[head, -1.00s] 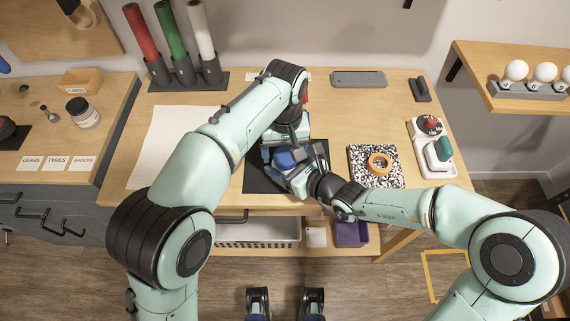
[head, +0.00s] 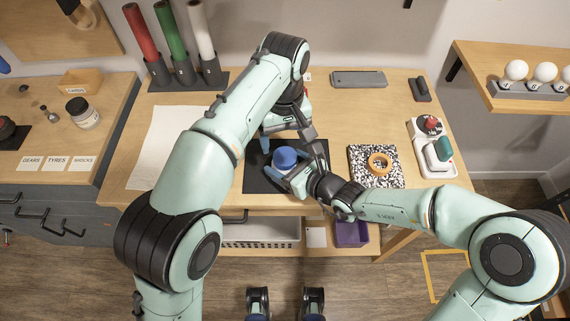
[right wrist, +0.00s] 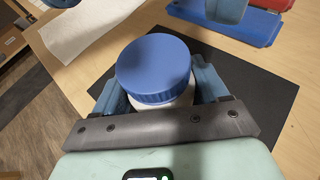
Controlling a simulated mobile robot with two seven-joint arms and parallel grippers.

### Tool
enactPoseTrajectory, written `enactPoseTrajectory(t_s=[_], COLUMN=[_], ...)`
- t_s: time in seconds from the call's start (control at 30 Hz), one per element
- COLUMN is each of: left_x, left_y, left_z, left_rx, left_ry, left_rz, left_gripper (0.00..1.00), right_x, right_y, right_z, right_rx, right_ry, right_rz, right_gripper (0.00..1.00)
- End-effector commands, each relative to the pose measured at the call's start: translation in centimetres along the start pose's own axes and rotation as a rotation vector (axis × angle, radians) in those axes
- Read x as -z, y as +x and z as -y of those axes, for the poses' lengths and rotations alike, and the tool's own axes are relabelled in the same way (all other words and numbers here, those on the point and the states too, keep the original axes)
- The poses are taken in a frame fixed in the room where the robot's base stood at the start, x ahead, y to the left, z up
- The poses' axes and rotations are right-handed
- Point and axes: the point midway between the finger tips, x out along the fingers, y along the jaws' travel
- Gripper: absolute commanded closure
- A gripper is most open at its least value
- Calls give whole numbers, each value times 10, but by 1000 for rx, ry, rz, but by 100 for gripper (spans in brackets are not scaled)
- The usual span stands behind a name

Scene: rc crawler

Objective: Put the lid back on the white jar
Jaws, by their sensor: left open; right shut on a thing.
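The white jar (right wrist: 176,102) stands on the dark mat (head: 262,183), mostly hidden under its blue lid. The blue lid (head: 285,157) sits on top of the jar and covers its mouth; it also shows in the right wrist view (right wrist: 154,68). I cannot tell how tightly it is seated. My right gripper (head: 289,175) is shut on the jar body, one blue finger on each side below the lid. My left gripper (head: 283,137) is open and empty, behind the lid and apart from it.
A speckled board with an orange ring (head: 380,162) lies right of the mat. A white paper sheet (head: 165,150) lies to the left. A red-topped device (head: 430,126) stands at the table's right edge. A dark-lidded jar (head: 82,112) stands on the left counter.

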Motion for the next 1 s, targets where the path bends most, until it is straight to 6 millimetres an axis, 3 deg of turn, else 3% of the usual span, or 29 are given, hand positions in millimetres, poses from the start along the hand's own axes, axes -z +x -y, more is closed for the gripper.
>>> enactPoseTrajectory(t_s=[0.2, 0.33, 0.77, 1.0], left_x=[-1, -2, -2, -2], left_y=[-17, -25, -26, 0], left_z=[-1, -2, -1, -1], left_rx=[1, -5, -8, -5], left_ry=[-338, -462, -505, -505], left_rz=[-4, -9, -9, -7], left_gripper=[19, 19, 19, 19], right_x=[0, 0, 0, 0], right_y=[0, 0, 0, 0], right_z=[0, 0, 0, 0], right_rx=[0, 1, 0, 0], right_ry=[0, 0, 0, 0], right_rz=[1, 1, 1, 1], right_gripper=[100, 100, 100, 100])
